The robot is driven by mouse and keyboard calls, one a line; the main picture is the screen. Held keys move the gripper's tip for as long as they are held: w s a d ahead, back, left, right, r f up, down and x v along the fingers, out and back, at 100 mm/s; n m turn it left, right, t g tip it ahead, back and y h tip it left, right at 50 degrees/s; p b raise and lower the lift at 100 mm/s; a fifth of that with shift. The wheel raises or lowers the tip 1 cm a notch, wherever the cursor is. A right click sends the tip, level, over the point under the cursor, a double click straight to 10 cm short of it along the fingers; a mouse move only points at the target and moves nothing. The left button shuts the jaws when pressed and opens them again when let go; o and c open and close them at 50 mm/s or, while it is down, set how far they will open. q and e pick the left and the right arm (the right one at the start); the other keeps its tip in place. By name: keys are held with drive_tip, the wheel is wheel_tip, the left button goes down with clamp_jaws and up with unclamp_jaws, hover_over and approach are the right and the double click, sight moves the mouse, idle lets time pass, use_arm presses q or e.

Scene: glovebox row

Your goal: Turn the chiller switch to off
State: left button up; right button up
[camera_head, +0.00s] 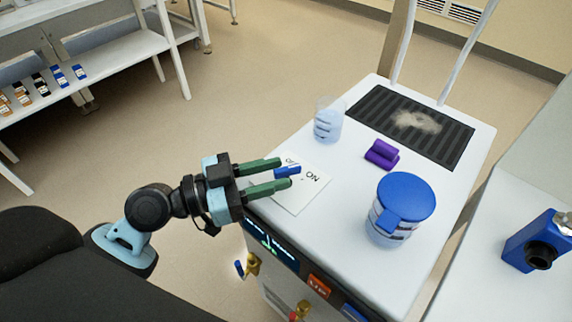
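The chiller (345,232) is a white box-shaped unit with a flat top. A white label plate (305,196) lies at its left edge, with "ON" reading upside down and a second, partly hidden marking near the far corner. A small blue switch lever (289,171) sits over the plate, pointing roughly sideways. My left gripper (284,174) reaches in from the left with two green fingers apart, one on the far side and one on the near side of the lever. Contact with the lever cannot be told. My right gripper is not in view.
On the chiller top stand a clear cup (328,122), a purple block (382,154), a blue-lidded jar (402,212) and a dark grille (418,122) with pale powder. A display (270,246) and brass valves (251,264) are on the front.

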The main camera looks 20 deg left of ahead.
sight(286, 168)
use_arm(q)
drive_tip(key=shift+p+x, duration=0.35)
drive_tip(key=shift+x, duration=1.25)
clamp_jaws()
